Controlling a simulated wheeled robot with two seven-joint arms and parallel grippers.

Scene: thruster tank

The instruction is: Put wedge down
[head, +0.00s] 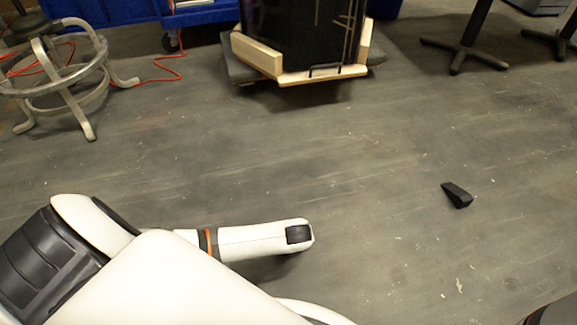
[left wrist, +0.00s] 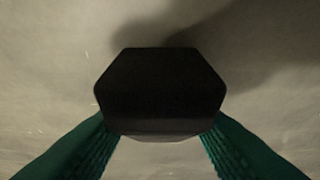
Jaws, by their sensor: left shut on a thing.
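In the left wrist view my left gripper (left wrist: 160,150) has its two green fingers on either side of a black wedge (left wrist: 160,88) and is shut on it. The wedge shows a dark, six-sided face, with pale floor behind it. Whether it touches the floor I cannot tell. In the head view my left arm comes in from the lower left, but its fingers and the held wedge do not show. Another black wedge-shaped block (head: 458,195) lies on the floor at the right, apart from my arm. My right gripper is not in view.
The grey floor (head: 370,160) is open in the middle. A black cabinet (head: 300,30) stands on a wheeled base with a wooden frame (head: 322,75) at the back. A metal stool (head: 65,80) is at the far left, with an orange cable (head: 165,70). Dark table legs (head: 465,50) are at upper right.

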